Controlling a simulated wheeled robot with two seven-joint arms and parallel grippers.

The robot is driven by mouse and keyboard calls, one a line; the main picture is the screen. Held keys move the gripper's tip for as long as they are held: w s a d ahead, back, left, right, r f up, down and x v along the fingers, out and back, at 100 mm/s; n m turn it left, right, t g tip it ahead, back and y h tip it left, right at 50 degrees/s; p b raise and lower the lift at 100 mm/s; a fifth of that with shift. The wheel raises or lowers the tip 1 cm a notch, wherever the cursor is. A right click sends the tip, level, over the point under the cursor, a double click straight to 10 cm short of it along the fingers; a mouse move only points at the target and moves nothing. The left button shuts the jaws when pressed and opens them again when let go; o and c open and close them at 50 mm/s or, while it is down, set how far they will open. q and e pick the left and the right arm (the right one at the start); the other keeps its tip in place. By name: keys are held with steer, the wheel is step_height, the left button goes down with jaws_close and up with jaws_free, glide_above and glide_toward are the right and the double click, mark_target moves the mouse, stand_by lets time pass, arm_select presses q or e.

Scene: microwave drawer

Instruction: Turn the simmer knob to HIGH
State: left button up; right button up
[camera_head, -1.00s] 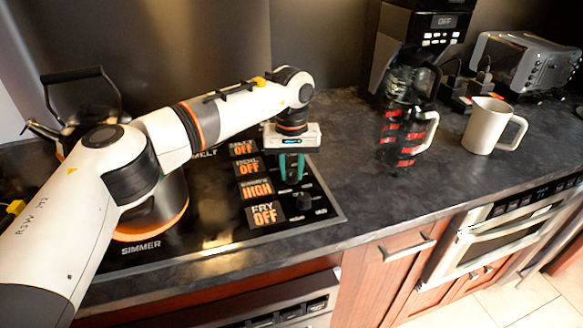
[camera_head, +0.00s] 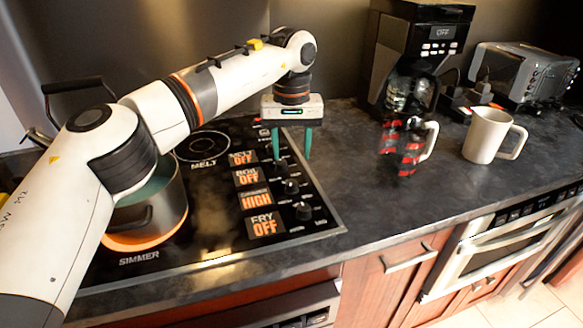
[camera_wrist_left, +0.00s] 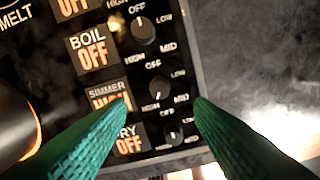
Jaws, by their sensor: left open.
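The simmer knob (camera_head: 291,187) is a small black dial on the black cooktop, beside the simmer display (camera_head: 256,199), which reads HIGH in orange. The knob (camera_wrist_left: 160,88) and display (camera_wrist_left: 108,97) also show in the left wrist view, the display partly behind a finger. My left gripper (camera_head: 292,158) is open, its two green fingers pointing down, raised above the knob row and clear of the simmer knob. In the wrist view the fingertips (camera_wrist_left: 162,101) lie either side of the simmer knob's image, with nothing between them. My right gripper is not in view.
The boil knob (camera_head: 279,166) and fry knob (camera_head: 303,210) flank the simmer knob; their displays read OFF. A pot (camera_head: 170,215) stands on the orange-glowing simmer burner. A red-black patterned cup (camera_head: 388,138), white mug (camera_head: 484,137) and coffee maker (camera_head: 440,25) stand right.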

arm_select(q)
steer(key=shift+r, duration=1.85)
